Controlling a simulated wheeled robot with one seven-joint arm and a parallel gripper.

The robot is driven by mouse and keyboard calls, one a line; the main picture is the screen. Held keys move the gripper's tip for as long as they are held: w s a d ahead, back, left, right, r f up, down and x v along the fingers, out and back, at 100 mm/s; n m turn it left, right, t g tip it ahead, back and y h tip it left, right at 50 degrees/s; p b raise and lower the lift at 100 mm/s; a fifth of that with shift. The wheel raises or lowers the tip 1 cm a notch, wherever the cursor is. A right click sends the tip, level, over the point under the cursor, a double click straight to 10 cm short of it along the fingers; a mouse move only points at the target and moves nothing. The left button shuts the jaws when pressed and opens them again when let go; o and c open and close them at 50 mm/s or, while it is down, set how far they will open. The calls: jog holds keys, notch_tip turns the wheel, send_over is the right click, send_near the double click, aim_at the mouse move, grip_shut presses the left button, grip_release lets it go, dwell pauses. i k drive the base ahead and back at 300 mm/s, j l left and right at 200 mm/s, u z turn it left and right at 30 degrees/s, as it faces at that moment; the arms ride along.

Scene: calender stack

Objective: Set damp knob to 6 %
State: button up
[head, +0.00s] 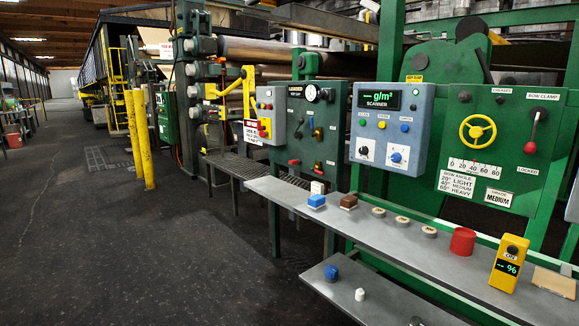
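A grey-blue scanner panel (419,119) hangs on the green frame right of centre, with a lit "g/m²" display (379,99) at its top. Low on its face are a dark knob on a white dial (364,151) at the left and a blue knob on a white dial (397,157) at the right. The dial markings are too small to read, so I cannot tell which is the damp knob or what either is set to. A yellow handheld meter (508,263) stands on the grey shelf, its green display showing a "%" sign. My gripper is not in view.
The grey shelf (345,208) below the panels carries blue and brown blocks, several small discs and a red cup (462,241). A lower shelf (385,303) juts forward. Yellow posts (140,135) stand left; the dark floor (120,240) is clear.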

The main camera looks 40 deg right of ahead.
aim_at(396, 157)
jog(key=i+z, duration=0.2)
jog(key=i, duration=0.25)
jog(key=i+j+z, duration=0.15)
jog(key=i, duration=0.3)
jog(key=i+j+z, duration=0.2)
jog(key=i, duration=0.25)
jog(key=i+j+z, duration=0.15)
jog(key=i, duration=0.3)
jog(key=j, duration=0.1)
